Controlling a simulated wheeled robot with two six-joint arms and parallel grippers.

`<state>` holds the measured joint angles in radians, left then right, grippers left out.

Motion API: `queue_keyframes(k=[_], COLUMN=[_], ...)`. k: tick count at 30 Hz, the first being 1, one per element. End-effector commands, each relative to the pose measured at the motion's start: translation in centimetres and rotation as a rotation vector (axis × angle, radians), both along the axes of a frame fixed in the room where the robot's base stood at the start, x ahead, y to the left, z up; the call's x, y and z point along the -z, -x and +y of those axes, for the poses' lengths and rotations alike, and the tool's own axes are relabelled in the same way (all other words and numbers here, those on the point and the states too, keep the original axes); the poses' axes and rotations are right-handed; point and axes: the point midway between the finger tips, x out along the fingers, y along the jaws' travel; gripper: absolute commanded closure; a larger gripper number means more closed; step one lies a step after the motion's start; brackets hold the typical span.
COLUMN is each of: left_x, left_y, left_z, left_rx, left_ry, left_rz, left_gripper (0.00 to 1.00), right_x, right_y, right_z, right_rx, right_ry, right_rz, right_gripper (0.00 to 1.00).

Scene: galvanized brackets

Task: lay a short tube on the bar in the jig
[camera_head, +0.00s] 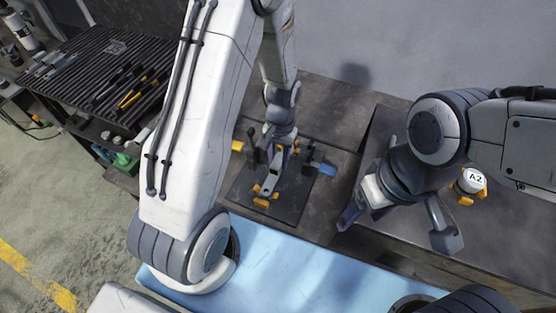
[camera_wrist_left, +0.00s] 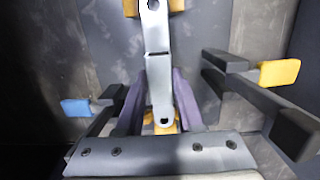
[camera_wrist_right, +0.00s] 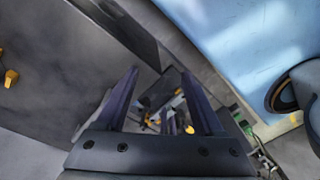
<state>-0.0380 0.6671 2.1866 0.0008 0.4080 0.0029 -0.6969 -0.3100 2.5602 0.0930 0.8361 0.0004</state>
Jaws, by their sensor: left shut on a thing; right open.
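In the left wrist view, a short grey tube (camera_wrist_left: 158,72) sits between the fingers of my left gripper (camera_wrist_left: 160,98), which is shut on it. A flat metal bar (camera_wrist_left: 153,22) with round holes near its ends runs lengthwise under the tube. I cannot tell whether tube and bar touch. The jig has yellow blocks at the bar's ends and a dark plate (camera_head: 240,196) in the head view. My left gripper (camera_head: 275,150) is over the jig there. My right gripper (camera_head: 398,228) is open and empty, to the right of the jig; its fingers also show in the right wrist view (camera_wrist_right: 160,100).
Dark arms with a blue tip (camera_wrist_left: 75,107) and a yellow tip (camera_wrist_left: 279,72) flank the bar. A white round thing marked A2 (camera_head: 474,178) stands on the right bench. A pale blue surface (camera_head: 300,275) lies in front. A ribbed rack (camera_head: 90,75) with tools stands at the left.

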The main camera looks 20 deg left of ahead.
Motion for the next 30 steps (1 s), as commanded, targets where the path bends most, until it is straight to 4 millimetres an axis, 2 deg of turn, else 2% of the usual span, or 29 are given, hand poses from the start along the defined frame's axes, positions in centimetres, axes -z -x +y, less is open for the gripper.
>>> queue_keyframes(k=[5, 6, 7, 8, 16, 20, 23, 30], left_x=[0.4, 0.3, 0.3, 0.3, 0.2, -0.4, -1.8, -6.9], left_y=[0.0, 0.0, 0.0, 0.0, 0.0, -0.1, -0.4, -1.0], left_z=[0.0, 0.0, 0.0, 0.0, 0.0, 0.0, 0.0, 0.0], left_rx=[0.0, 0.0, 0.0, 0.0, 0.0, 0.0, 0.0, 0.0], left_ry=[0.0, 0.0, 0.0, 0.0, 0.0, 0.0, 0.0, 0.0], left_rz=[0.0, 0.0, 0.0, 0.0, 0.0, -0.002, -0.006, -0.008], left_gripper=[1.0, 0.48, 0.37, 0.33, 0.33, 0.33, 0.33, 0.33], right_x=[0.3, 0.2, 0.2, 0.2, 0.1, 0.0, 0.3, 1.1], right_y=[0.0, 0.0, 0.0, 0.0, 0.0, 0.0, 0.0, 0.0], right_z=[0.0, 0.0, 0.0, 0.0, 0.0, 0.0, 0.0, 0.0], right_rx=[0.0, 0.0, 0.0, 0.0, 0.0, 0.0, 0.0, 0.0], right_ry=[0.0, 0.0, 0.0, 0.0, 0.0, 0.0, 0.0, 0.0], right_rz=[0.0, 0.0, 0.0, 0.0, 0.0, 0.0, 0.0, 0.0], right_gripper=[0.31, 0.31, 0.31, 0.31, 0.31, 0.31, 0.31, 0.31])
